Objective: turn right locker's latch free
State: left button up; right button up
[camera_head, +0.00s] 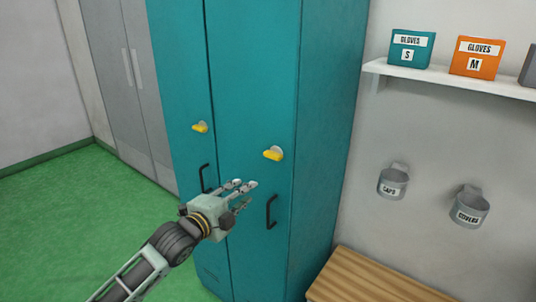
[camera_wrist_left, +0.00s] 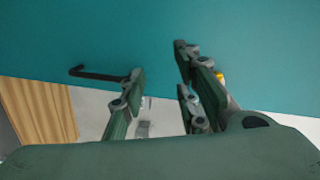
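The teal locker has two doors. The right locker door (camera_head: 252,75) carries a yellow latch (camera_head: 273,154) on a pale round base and a black handle (camera_head: 270,212) below it. The latch lies roughly level. My left gripper (camera_head: 246,187) is in front of the doors, below and left of the right latch and apart from it. In the left wrist view my left gripper (camera_wrist_left: 160,75) has its fingers spread with nothing between them. A small bit of yellow (camera_wrist_left: 220,77) shows behind its right fingers; the rest is hidden. The handle (camera_wrist_left: 98,73) is at the left there. My right gripper is out of view.
The left door has its own yellow latch (camera_head: 200,127) and black handle (camera_head: 204,178). A wooden bench (camera_head: 365,282) stands right of the locker. A shelf (camera_head: 450,80) with glove boxes and two wall cups (camera_head: 393,184) are further right. Green floor (camera_head: 70,215) is clear at left.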

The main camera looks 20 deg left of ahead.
pick_arm(q)
notch_tip(320, 180, up, 5)
jog(key=d+m+h, duration=0.1)
jog(key=m, duration=0.1)
jog(key=m+h, duration=0.1)
send_near(271, 156)
jog(key=x, duration=0.2)
jog(key=shift+t, duration=0.4)
jog(key=x, duration=0.1)
jog(key=p+x, duration=0.1)
jog(key=x, duration=0.1)
jog(key=p+x, duration=0.1)
jog(key=x, duration=0.1)
jog(key=shift+w+f, duration=0.25)
jog(key=shift+w+d, duration=0.2)
jog(key=shift+w, duration=0.25)
jog(key=c, duration=0.7)
grip_shut()
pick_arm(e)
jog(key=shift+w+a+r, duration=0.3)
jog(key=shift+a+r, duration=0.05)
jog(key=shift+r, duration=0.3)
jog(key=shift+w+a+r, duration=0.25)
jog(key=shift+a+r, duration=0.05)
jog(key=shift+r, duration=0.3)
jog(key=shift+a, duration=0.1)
